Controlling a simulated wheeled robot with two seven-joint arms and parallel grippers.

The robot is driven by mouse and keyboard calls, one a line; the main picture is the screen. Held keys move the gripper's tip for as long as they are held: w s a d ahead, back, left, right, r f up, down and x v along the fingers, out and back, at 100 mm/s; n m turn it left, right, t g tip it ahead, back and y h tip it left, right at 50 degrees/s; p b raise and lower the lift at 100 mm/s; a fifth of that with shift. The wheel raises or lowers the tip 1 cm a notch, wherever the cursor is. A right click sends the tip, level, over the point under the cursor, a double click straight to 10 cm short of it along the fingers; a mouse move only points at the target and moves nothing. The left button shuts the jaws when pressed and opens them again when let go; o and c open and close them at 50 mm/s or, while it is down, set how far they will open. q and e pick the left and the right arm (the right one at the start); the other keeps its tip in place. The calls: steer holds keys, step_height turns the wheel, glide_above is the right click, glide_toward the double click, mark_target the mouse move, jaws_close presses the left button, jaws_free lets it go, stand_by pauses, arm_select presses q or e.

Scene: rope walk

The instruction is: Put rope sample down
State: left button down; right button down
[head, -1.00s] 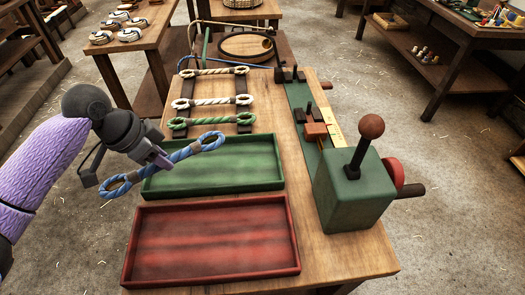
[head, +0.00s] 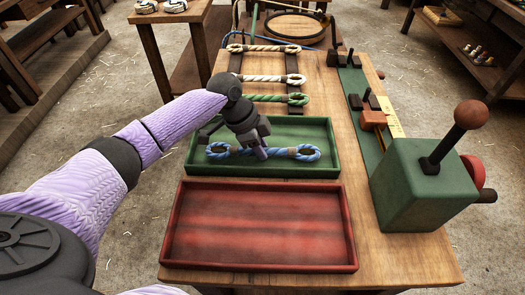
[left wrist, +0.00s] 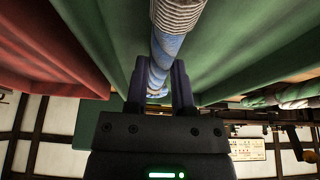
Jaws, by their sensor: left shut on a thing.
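The rope sample (head: 292,153) is a short blue rope with a loop at each end and tan bindings beside the loops. It lies level over the green tray (head: 330,170), along the tray's length. My left gripper (head: 260,152) is shut on the rope near its middle, coming from above. In the left wrist view the fingers (left wrist: 160,85) close around the blue rope (left wrist: 168,45), with the green tray beside it. I cannot tell whether the rope touches the tray floor. My right gripper is not in view.
A red tray (head: 350,262) stands empty in front of the green one. Behind lie a green rope (head: 285,99) and two whitish ropes on dark strips. A green machine box (head: 415,190) with a ball-topped lever stands at the right.

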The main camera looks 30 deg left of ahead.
arm_select(q)
steer(key=shift+f, duration=0.4)
steer(key=shift+c, duration=2.4)
jaws_free()
steer(key=shift+r, duration=0.3)
steer(key=p+v, duration=0.5)
steer(key=v, duration=0.6)
steer(key=shift+r, duration=0.35)
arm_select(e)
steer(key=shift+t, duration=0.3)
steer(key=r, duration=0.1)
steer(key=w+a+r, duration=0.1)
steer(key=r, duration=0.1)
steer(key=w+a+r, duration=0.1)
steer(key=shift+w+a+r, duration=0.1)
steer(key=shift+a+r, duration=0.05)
arm_select(q)
steer(key=shift+a, duration=0.1)
